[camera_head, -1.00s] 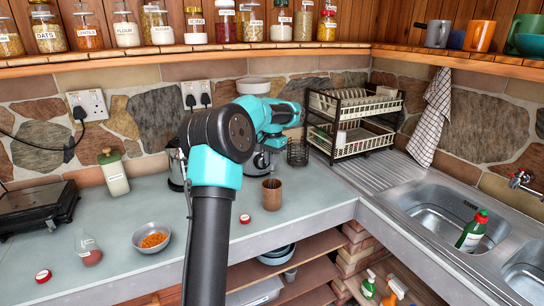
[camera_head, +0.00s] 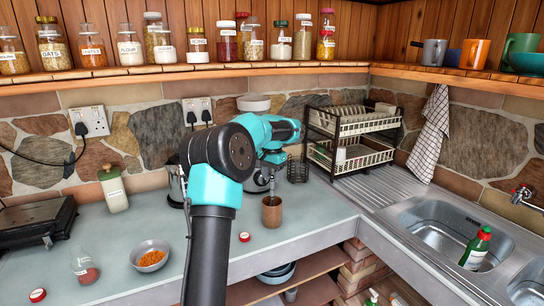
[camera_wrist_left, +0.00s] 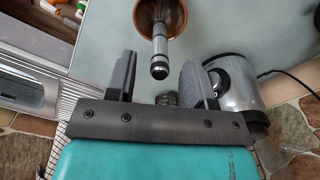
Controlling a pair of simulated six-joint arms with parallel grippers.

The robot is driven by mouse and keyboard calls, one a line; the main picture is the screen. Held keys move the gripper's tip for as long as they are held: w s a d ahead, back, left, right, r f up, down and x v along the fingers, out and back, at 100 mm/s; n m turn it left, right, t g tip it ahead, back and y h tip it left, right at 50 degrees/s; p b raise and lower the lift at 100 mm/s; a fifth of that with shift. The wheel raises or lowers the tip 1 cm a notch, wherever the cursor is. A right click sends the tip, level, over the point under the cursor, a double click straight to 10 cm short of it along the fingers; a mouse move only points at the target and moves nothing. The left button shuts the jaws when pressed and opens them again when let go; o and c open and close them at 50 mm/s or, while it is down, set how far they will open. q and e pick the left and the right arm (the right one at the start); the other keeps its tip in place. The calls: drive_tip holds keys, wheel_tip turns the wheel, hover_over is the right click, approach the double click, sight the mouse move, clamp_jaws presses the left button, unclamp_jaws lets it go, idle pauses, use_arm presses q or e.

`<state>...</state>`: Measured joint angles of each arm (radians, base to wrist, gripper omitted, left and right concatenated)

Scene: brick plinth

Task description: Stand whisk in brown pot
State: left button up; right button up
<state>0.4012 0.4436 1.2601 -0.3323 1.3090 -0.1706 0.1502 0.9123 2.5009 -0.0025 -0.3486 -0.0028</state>
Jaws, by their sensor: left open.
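The brown pot (camera_head: 272,212) stands on the grey counter right of my left arm; its rim shows at the top of the left wrist view (camera_wrist_left: 181,22). The whisk (camera_wrist_left: 160,48) has its head end inside the pot, and its grey handle sticks out over the rim toward my gripper. My left gripper (camera_wrist_left: 156,66) is open, its two fingers apart on either side of the handle's end, touching neither. In the head view my left gripper (camera_head: 272,160) is above the pot and small, partly hidden by my arm. My right gripper is not in view.
A bowl of orange food (camera_head: 150,256), a red lid (camera_head: 244,237) and a bottle (camera_head: 84,262) are on the counter. A metal appliance (camera_wrist_left: 232,80) and a dark wire holder (camera_head: 297,170) stand near the pot. The dish rack (camera_head: 350,138) and sink (camera_head: 450,238) lie right.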

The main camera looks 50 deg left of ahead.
use_arm(q)
wheel_tip(320, 180, up, 17)
idle(0.6)
idle(1.3)
